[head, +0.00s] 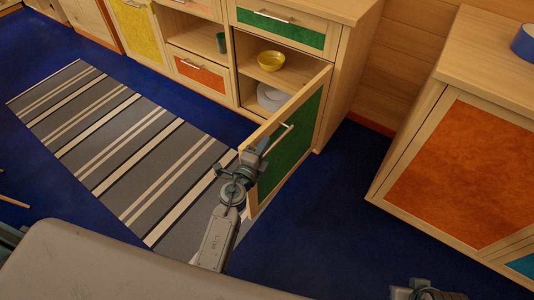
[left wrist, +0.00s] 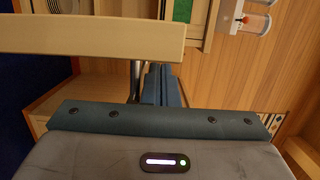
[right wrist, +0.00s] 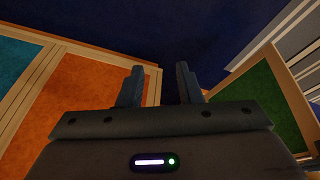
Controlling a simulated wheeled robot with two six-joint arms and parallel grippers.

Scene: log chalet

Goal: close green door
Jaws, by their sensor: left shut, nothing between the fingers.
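The green door (head: 291,142) of the low wooden cabinet stands wide open, swung out toward me. Its green panel and metal handle (head: 271,139) face right. My left gripper (head: 262,146) is shut and empty at the door's free edge, near the handle. In the left wrist view the shut fingers (left wrist: 161,84) are beside a pale wooden edge (left wrist: 90,35), seemingly the door's; I cannot tell whether they touch. My right gripper (right wrist: 159,85) is open and empty; the green door also shows in the right wrist view (right wrist: 268,105).
The open cabinet holds a yellow bowl (head: 271,60) and light plates (head: 271,97). A green drawer (head: 280,29) is above. A cabinet with an orange door (head: 460,170) stands to the right. A striped rug (head: 120,140) lies left. Blue floor (head: 345,185) is clear between the door and orange cabinet.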

